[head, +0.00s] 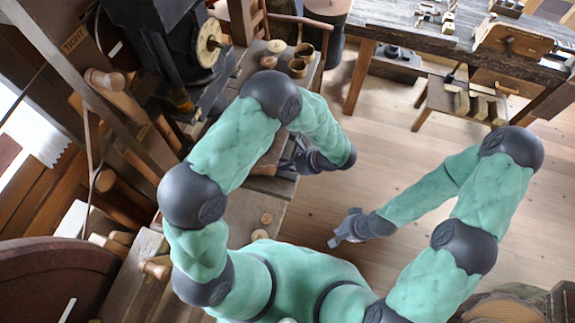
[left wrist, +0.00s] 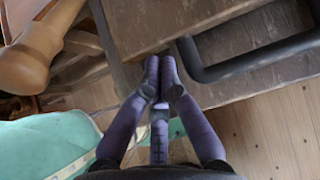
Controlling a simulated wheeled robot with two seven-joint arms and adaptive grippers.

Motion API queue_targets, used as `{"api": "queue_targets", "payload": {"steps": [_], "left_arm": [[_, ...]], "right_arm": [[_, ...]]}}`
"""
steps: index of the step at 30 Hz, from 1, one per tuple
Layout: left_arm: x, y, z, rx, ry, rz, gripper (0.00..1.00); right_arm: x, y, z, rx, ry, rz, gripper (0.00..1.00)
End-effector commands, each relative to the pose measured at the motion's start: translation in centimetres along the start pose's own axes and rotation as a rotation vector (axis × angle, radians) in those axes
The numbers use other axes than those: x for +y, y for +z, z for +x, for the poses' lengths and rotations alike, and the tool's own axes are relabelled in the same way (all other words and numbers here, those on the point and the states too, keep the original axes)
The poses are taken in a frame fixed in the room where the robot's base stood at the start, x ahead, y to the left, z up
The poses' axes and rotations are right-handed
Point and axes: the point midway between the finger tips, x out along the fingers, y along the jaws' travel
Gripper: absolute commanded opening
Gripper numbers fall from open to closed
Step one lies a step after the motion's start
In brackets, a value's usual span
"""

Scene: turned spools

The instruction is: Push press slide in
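My left gripper (left wrist: 159,66) has its dark fingers drawn together, with nothing visible between them. In the left wrist view, its tips lie over the edge of a dark wooden board. A black bent bar (left wrist: 250,63), like a handle, lies just right of the fingertips; I cannot tell if they touch. Which part is the press slide is not clear. In the head view my left gripper (head: 292,163) is at the right side of the wooden bench, partly hidden by my arm. My right gripper (head: 340,235) hangs over the floor, away from the bench; its fingers are too small to read.
A workbench (head: 385,20) with tools stands at the back right, with a low stool (head: 440,98) before it. The plank floor (head: 395,150) between is clear.

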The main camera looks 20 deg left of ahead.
Motion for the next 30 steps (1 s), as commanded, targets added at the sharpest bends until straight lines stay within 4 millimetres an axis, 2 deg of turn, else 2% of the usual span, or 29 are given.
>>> {"api": "queue_targets", "payload": {"steps": [4,9,15,30], "left_arm": [[-0.1,1.1,1.1,0.001,0.002,-0.004,0.0],[0.0,3.9,4.0,0.0,0.005,-0.004,0.0],[0.0,6.2,6.3,0.001,0.003,-0.002,0.0],[0.0,6.6,6.6,-0.001,0.0,0.0,0.0]], "right_arm": [[0.1,0.0,0.2,0.0,0.0,0.0,0.0],[0.3,0.0,0.7,0.0,0.0,0.0,0.0],[0.4,0.0,1.2,0.0,0.0,0.0,0.0],[0.4,-0.1,1.2,0.0,0.0,0.0,0.0]]}}
